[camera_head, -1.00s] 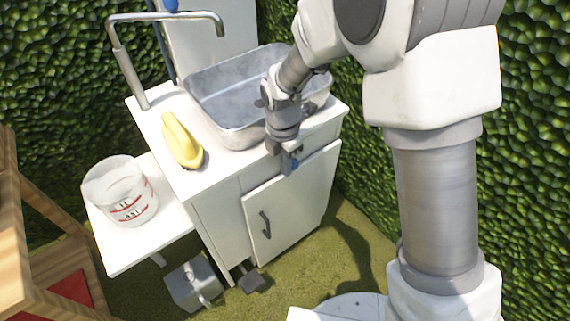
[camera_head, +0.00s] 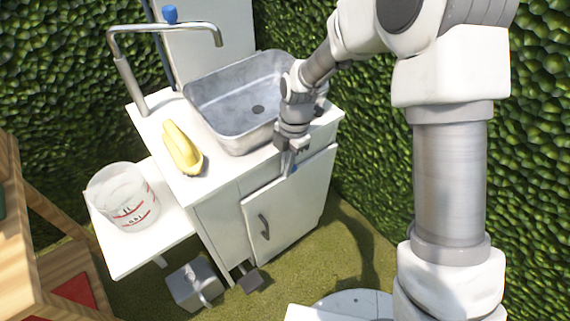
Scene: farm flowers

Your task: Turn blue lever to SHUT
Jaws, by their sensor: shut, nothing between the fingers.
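Another blue knob (camera_head: 170,14) is at the back, behind the tap.
A metal basin (camera_head: 225,105) sits in the white counter, with a tap (camera_head: 135,80) on its left. A yellow object (camera_head: 183,150) lies on the counter. A clear bucket (camera_head: 124,203) stands on the side shelf. A hedge (camera_head: 365,150) closes in the right side.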

